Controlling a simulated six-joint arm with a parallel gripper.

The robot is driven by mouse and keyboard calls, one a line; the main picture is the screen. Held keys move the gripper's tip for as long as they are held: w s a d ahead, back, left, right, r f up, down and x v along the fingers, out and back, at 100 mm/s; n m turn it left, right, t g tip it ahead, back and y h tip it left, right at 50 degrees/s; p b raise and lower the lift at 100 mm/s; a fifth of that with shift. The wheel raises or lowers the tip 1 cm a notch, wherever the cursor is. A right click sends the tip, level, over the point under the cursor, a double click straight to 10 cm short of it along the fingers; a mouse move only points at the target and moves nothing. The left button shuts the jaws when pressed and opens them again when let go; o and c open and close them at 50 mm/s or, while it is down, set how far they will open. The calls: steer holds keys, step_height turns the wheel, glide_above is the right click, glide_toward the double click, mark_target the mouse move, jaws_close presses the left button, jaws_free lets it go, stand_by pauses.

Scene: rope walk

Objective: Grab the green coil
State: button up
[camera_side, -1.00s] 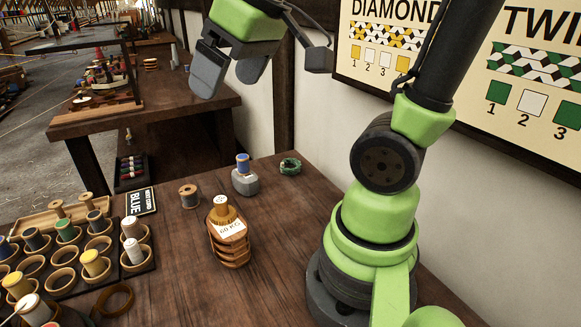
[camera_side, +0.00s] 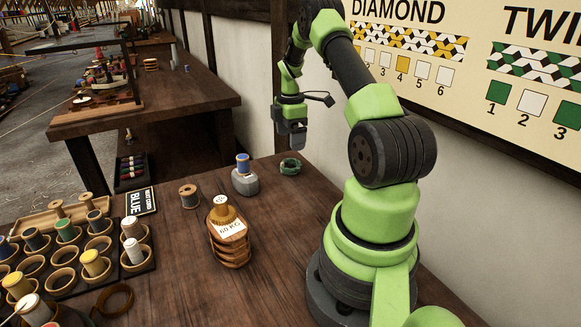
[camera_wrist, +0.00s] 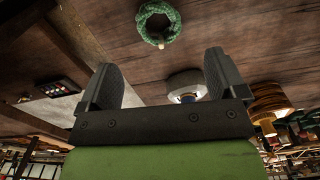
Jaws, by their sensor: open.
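The green coil (camera_side: 290,166) lies on the wooden table near its back edge, close to the wall. In the wrist view the green coil (camera_wrist: 158,23) is a round ring of rope with a small pale end, lying beyond the fingertips. My gripper (camera_side: 294,140) hangs above the coil in the side view, with a gap between them. In the wrist view my gripper (camera_wrist: 160,75) has its two dark fingers spread apart with nothing between them.
A grey weight (camera_side: 245,183) with a blue spool (camera_side: 243,162) on it stands just left of the coil. A brown spool (camera_side: 189,196) and a stack of wooden pieces labelled 60 KG (camera_side: 228,240) stand nearer. The wall is close behind the coil.

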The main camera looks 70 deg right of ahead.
mark_target(290, 161)
step_height(290, 161, down, 9)
steer(key=shift+d+r, duration=0.1)
steer(key=shift+d, duration=0.05)
steer(key=c, duration=1)
steer(key=shift+w+r, duration=0.1)
